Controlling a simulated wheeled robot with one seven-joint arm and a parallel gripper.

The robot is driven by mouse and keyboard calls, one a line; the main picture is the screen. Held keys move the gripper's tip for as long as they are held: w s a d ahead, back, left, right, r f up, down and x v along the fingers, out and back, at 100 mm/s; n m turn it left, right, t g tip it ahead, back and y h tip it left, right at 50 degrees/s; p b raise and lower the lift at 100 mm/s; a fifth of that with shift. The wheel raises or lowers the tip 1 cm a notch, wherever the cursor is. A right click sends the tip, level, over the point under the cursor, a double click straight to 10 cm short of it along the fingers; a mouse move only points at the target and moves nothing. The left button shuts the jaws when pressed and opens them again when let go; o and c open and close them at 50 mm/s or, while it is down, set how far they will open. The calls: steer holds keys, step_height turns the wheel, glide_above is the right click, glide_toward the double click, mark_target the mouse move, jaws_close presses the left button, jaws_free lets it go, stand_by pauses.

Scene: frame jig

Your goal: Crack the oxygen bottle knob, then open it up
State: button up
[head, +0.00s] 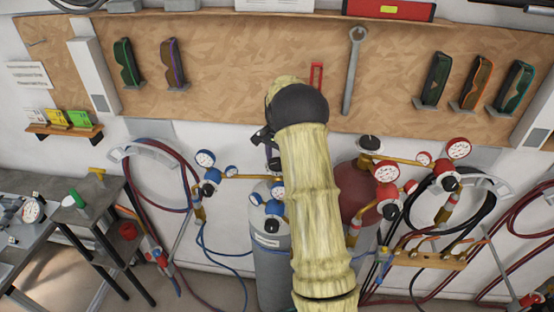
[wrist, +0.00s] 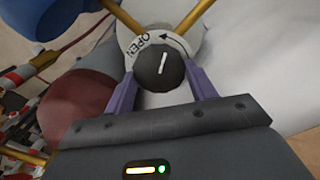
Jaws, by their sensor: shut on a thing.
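The oxygen bottle's knob (wrist: 162,70) is round and black with a white mark line. It sits on a pale disc (wrist: 183,42) printed OPEN with a curved arrow. My gripper (wrist: 161,76) has its two purple fingers on either side of the knob, shut on it. In the head view the grey bottle (head: 270,270) stands below my yellow-sleeved arm, which hides the knob and most of my gripper. Blue gauges (head: 205,158) are on the brass line to its left.
A dark red bottle (head: 352,187) with red gauges (head: 458,147) stands close on the right. Hoses (head: 145,160) hang on both sides. A grey side table (head: 95,195) is at left. A wrench (head: 353,70) and goggles (head: 436,80) hang on the board behind.

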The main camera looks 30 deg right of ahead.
steer(key=n, duration=0.6)
steer(key=shift+w+r, duration=0.3)
steer(key=n, duration=0.6)
steer(key=shift+a, duration=0.1)
steer(key=o, duration=0.7)
steer(key=shift+o, duration=1.4)
steer(key=shift+f, duration=0.2)
steer(key=shift+r, duration=0.1)
step_height(320, 180, up, 17)
steer(key=b, duration=0.2)
steer(key=shift+b, duration=0.4)
steer(key=shift+a+r, duration=0.1)
